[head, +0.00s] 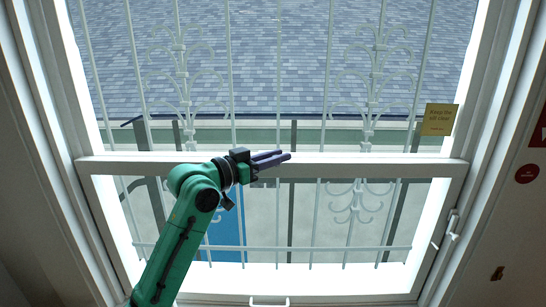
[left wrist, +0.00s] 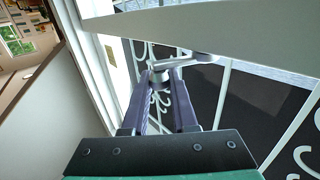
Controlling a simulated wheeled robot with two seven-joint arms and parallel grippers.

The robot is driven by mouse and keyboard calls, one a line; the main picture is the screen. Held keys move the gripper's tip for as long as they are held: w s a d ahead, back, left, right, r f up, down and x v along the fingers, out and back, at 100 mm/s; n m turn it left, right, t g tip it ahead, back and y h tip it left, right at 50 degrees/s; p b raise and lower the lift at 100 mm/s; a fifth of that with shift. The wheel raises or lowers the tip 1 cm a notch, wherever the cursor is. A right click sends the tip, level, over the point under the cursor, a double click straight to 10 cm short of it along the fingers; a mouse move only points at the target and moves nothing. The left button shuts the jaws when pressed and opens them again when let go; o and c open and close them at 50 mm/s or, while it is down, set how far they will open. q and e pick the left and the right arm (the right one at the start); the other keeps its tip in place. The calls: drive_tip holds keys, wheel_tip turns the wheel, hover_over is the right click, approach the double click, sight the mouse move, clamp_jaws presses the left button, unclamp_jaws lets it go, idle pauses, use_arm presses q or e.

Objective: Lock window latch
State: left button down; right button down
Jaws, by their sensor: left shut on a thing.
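The window's middle rail (head: 380,168) crosses the head view, with my left gripper (head: 288,156) in front of it near its centre. In the left wrist view, a small whitish latch (left wrist: 185,62) with a short arm shows just beyond the fingers, close to the white rail (left wrist: 220,25). My left gripper (left wrist: 161,78) is shut on a pale part of this latch, between its fingertips. In the head view the latch is hidden by my gripper, and I cannot tell whether it is locked. My right gripper is in neither view.
A white handle (head: 450,226) sits on the right frame, and a pull (head: 268,301) shows at the bottom edge. A yellow note (head: 439,119) hangs at the right. White ornate bars (head: 278,80) stand outside the glass.

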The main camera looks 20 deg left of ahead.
sight(290, 161)
use_arm(q)
drive_tip(key=shift+w+d+n+t+y+b, duration=0.3)
drive_tip(key=shift+w+n+y+b, duration=0.55)
drive_tip(key=shift+n+y, duration=1.85)
drive_tip(key=shift+w+d+n+t+y+b, duration=0.1)
drive_tip(key=shift+w+d+n+y+b, duration=0.35)
drive_tip(key=shift+w+n+y+b, duration=2.1)
drive_tip(key=shift+s+d+n+t+y+p, duration=0.2)
drive_tip(key=shift+s+d+n+y+p, duration=0.65)
drive_tip(key=shift+y, duration=3.6)
drive_tip(key=shift+w+a+n, duration=0.2)
drive_tip(key=shift+a+n, duration=0.25)
drive_tip(key=shift+n, duration=0.05)
drive_tip(key=c, duration=0.7)
unclamp_jaws()
drive_tip(key=shift+w, duration=0.1)
